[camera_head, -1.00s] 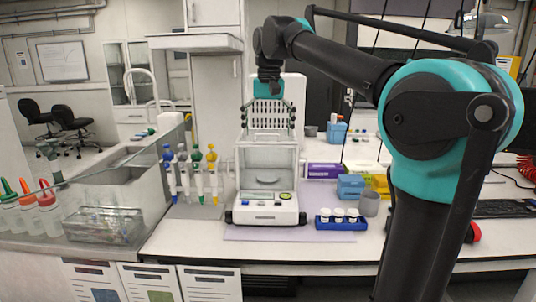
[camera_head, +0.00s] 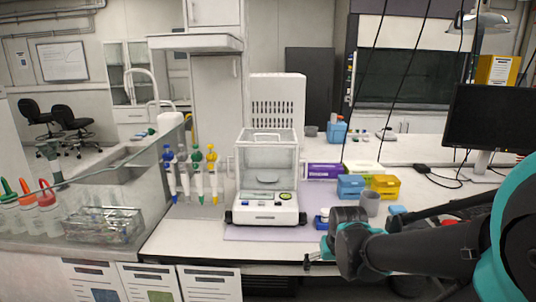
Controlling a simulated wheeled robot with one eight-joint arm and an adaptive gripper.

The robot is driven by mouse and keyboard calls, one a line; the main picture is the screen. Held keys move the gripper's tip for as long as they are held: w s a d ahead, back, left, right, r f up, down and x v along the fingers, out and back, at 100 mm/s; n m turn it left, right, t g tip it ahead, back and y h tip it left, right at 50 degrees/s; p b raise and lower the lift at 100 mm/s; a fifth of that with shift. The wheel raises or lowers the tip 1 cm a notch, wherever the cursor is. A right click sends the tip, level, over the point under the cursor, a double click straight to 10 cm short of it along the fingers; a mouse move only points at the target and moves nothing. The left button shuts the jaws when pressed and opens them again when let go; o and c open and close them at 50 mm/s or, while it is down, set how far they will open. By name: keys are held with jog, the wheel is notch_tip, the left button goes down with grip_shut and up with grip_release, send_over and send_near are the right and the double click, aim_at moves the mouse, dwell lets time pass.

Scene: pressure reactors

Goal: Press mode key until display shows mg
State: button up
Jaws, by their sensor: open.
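A white analytical balance (camera_head: 268,206) with a clear glass draft shield (camera_head: 268,158) stands upright on the bench in the middle of the head view. Its front panel carries small blue and dark keys, a round green-yellow mark (camera_head: 285,197) and a small dark rectangle (camera_head: 264,217) on the front face. I cannot read any text or unit, nor tell which key is the mode key. My gripper (camera_head: 308,262) is low at the bench's front edge, right of the balance and apart from it. It points left, is open, and is small and partly dark in view.
A grey cup (camera_head: 370,203), blue box (camera_head: 350,187) and yellow box (camera_head: 386,186) stand right of the balance. Pipettes (camera_head: 197,174) stand left. A monitor (camera_head: 492,116) is far right. Space before the balance is clear.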

jog(key=s+f, duration=0.1)
jog(key=s+d+f, duration=0.1)
jog(key=s+f, duration=0.1)
jog(key=shift+s, duration=0.15)
jog(key=shift+r, duration=0.1)
grip_shut()
dwell(0.5)
dwell(1.1)
